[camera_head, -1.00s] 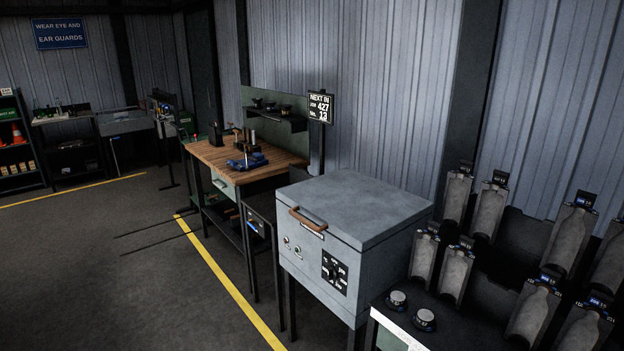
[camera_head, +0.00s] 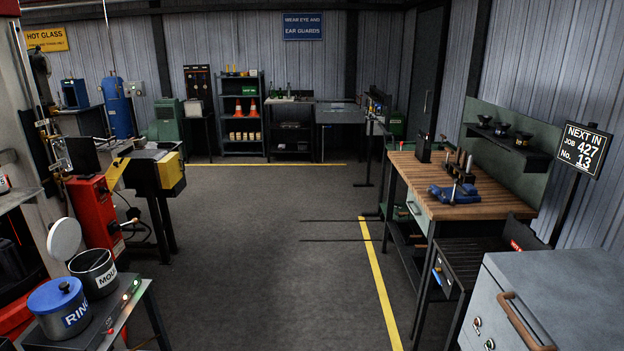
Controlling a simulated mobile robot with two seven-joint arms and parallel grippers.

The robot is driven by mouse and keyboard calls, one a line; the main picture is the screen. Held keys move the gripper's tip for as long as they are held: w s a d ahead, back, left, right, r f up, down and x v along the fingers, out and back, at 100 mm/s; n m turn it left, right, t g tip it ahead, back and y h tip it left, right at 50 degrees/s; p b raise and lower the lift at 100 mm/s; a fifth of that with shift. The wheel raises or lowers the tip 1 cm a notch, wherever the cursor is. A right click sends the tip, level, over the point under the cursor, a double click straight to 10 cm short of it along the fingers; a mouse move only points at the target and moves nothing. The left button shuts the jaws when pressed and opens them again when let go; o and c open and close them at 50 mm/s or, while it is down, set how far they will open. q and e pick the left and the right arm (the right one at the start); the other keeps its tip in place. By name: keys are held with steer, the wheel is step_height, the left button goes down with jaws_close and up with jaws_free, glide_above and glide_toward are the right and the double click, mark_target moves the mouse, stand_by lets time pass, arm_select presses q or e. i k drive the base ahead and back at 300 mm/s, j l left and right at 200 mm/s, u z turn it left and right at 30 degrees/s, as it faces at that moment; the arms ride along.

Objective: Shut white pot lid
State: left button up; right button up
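The white pot lid (camera_head: 64,238) is a round pale disc at the far left of the head view. It stands tilted up, open, at the back left of a dark pot (camera_head: 103,284) with a white label beginning "MOU". The pot's open mouth shows a dark inside. Neither of my grippers is in view.
Both pots stand on a small table (camera_head: 137,292) with lit buttons. A red machine (camera_head: 93,212) is behind them. Open floor (camera_head: 260,270) lies in the middle. A grey cabinet (camera_head: 570,290) and a wooden workbench (camera_head: 480,208) are at the right.

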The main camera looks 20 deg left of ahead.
mark_target(64, 237)
steer(key=i+j+u, duration=0.2)
steer(key=i, duration=0.55)
steer(key=i+u, duration=0.2)
steer(key=i, duration=0.5)
steer(key=i+l+u, duration=0.15)
steer(key=i, duration=0.55)
steer(key=i+l+u, duration=0.2)
steer(key=i, duration=0.55)
steer(key=u, duration=1.8)
